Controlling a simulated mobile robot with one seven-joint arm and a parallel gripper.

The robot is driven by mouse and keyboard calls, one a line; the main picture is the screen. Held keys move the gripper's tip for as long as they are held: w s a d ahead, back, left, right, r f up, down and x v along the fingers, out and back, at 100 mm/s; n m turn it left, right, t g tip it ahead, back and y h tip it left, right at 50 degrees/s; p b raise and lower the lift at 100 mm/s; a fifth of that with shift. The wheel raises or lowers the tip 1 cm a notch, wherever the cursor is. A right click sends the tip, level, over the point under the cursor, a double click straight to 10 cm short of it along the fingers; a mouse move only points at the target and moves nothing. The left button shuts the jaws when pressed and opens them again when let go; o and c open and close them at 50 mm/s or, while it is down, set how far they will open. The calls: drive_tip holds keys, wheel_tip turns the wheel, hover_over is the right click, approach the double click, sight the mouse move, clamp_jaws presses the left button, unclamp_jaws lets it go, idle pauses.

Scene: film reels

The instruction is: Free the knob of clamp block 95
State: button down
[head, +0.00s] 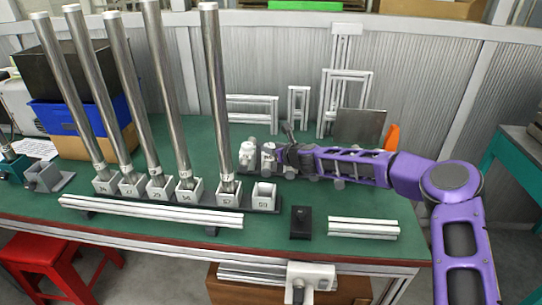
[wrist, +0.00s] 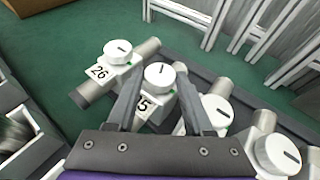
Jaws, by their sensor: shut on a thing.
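A clamp block (wrist: 146,112) with a round white knob (wrist: 160,77) lies in the middle of the wrist view. Its label ends in 5; the first digit is partly hidden by a finger. The knob has a dark line on top and a green mark beside it. My gripper (wrist: 157,72) has a finger on each side of this knob and is shut on it. In the head view my gripper (head: 272,156) is at the clamp blocks behind the tube sockets, and the held knob cannot be made out clearly.
Clamp block 26 (wrist: 101,72) sits close on the left. More white-knobbed blocks (wrist: 217,109) stand close on the right. Tall steel tubes (head: 215,90) rise from numbered sockets left of my arm. White frames (head: 345,90) stand behind.

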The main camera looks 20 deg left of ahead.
drive_tip(key=n+g+y, duration=0.2)
drive_tip(key=n+g, duration=0.1)
drive_tip(key=shift+w+d, duration=0.2)
drive_tip(key=shift+w, duration=0.2)
drive_tip(key=shift+w+n+g+y+b, duration=0.15)
drive_tip(key=shift+n+g+y+b, duration=0.2)
drive_tip(key=shift+n+g, duration=0.55)
drive_tip(key=shift+w+n+g+y+b, duration=0.1)
drive_tip(key=shift+n+g+y+b, duration=0.2)
drive_tip(key=shift+n+g, duration=0.8)
drive_tip(key=shift+g, duration=0.3)
drive_tip(key=shift+c, duration=1.5)
unclamp_jaws()
drive_tip(key=shift+d, duration=0.1)
drive_tip(key=p+v, duration=0.1)
drive_tip(key=v, duration=1.6)
drive_tip(key=shift+p, duration=0.35)
drive_tip(key=shift+d+r, duration=0.1)
drive_tip(key=shift+r, duration=0.05)
